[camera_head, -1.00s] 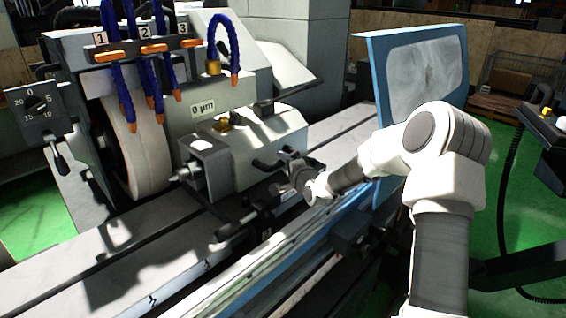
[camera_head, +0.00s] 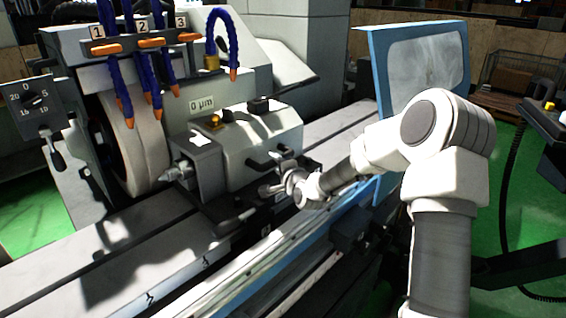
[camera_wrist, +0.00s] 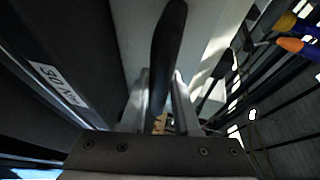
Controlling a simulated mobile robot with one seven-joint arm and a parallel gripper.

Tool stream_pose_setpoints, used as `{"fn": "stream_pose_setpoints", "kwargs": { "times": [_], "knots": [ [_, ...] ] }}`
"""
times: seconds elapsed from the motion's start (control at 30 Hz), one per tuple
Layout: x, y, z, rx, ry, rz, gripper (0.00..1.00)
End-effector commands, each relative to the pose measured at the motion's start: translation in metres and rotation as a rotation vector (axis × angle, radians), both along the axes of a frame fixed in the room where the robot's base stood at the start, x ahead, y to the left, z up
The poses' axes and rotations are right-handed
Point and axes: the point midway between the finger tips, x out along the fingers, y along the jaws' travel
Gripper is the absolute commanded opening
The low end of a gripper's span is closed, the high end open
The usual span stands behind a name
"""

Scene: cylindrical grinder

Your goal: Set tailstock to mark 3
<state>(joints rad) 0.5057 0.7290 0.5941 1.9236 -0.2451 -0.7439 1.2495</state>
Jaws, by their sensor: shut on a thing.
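The tailstock (camera_head: 240,150) is a grey block on the machine table, with its pointed centre (camera_head: 178,172) facing the grinding wheel at the left. Mark 3 (camera_head: 207,262) and mark 2 (camera_head: 150,297) are small dark numbers on the table's front strip, left of and in front of the tailstock. My gripper (camera_head: 277,187) is at the tailstock's front right side. In the wrist view a long black handle (camera_wrist: 168,40) stands between the two fingers, and my gripper (camera_wrist: 161,95) is shut on it. The handle's lower end is partly hidden by the fingers.
The grinding wheel (camera_head: 145,150) stands left of the tailstock, with blue coolant hoses (camera_head: 152,70) above. A blue-framed guard (camera_head: 420,65) stands behind my arm. A control pendant (camera_head: 548,120) is at the right edge. The table (camera_head: 90,285) is bare toward the lower left.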

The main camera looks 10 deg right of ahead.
Motion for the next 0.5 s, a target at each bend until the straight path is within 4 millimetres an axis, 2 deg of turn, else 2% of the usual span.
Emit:
{"fn": "stream_pose_setpoints", "kwargs": {
  "times": [0.03,0.2,0.33,0.5],
  "knots": [
    [-0.01,0.023,-0.006,0.001,0.009,0.031,0.0],
    [-0.034,0.056,-0.006,0.0,0.007,0.034,0.0],
    [-0.046,0.072,-0.005,-0.001,0.008,0.032,0.0],
    [-0.05,0.075,-0.003,0.0,0.008,0.025,0.0]
  ]
}}
